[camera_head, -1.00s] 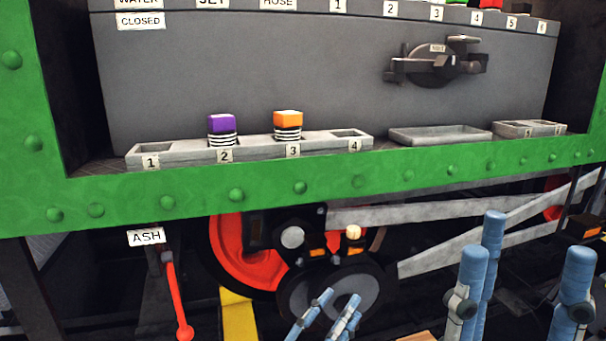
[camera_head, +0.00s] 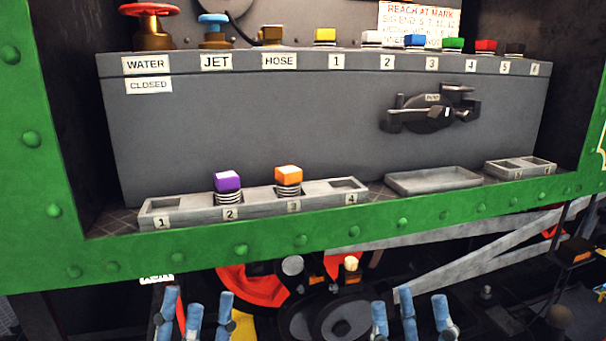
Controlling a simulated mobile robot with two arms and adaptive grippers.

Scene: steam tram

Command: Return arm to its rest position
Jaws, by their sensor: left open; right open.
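My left gripper (camera_head: 195,305) shows at the bottom edge of the head view, below the green sill. Its blue fingers point up, spread apart, with nothing between them. My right gripper (camera_head: 407,300) is at the bottom edge right of centre, also pointing up, open and empty. Both stand apart from each other, in front of the wheels and rods. The rest of both arms is out of view.
The green riveted frame (camera_head: 320,237) crosses above both grippers. Behind it stand a numbered rack (camera_head: 262,203) with a purple-topped piece (camera_head: 227,181) and an orange-topped piece (camera_head: 288,176), an empty tray (camera_head: 433,182) and a dark handle (camera_head: 430,112). Red wheels (camera_head: 245,285) lie below.

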